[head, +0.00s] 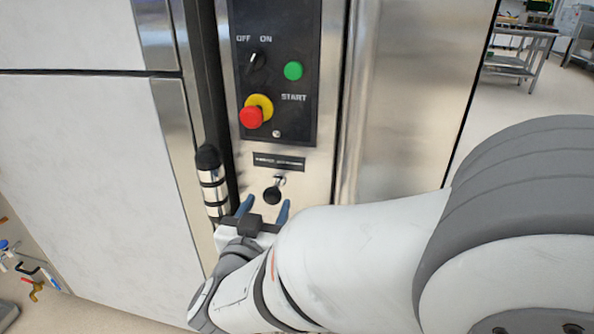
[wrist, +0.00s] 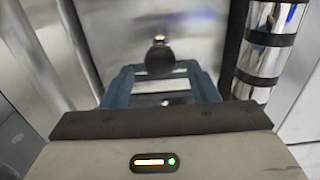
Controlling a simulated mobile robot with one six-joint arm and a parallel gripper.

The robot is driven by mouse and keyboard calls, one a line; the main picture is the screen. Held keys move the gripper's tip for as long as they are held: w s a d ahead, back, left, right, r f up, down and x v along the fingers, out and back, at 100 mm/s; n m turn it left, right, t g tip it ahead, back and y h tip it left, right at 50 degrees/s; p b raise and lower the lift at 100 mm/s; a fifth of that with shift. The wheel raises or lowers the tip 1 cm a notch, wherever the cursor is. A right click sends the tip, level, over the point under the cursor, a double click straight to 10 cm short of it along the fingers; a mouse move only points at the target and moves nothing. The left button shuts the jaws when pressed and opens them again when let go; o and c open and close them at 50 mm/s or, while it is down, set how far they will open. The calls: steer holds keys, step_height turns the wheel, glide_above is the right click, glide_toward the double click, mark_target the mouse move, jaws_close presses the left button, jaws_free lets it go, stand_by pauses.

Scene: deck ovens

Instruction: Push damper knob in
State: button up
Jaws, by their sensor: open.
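The damper knob (head: 272,195) is a small black round knob on a short metal rod, sticking out of the steel front panel below a dark label strip. My gripper (head: 264,209) is just below and in front of it, with its blue fingers spread open and pointing at the panel. In the wrist view the black knob (wrist: 160,60) shows just beyond the fingertips, about centred between the blue fingers (wrist: 161,75). The gripper holds nothing. I cannot tell whether a fingertip touches the knob.
A black control panel (head: 303,120) with a switch, a green button (head: 293,70) and a red knob on a yellow ring (head: 252,117) is above. A chrome, black-banded handle (head: 211,183) stands close on the left; it also shows at right in the wrist view (wrist: 264,50).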

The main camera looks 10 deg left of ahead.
mark_target(271, 196)
steer(key=shift+w, duration=1.3)
steer(key=shift+c, duration=0.4)
jaws_close()
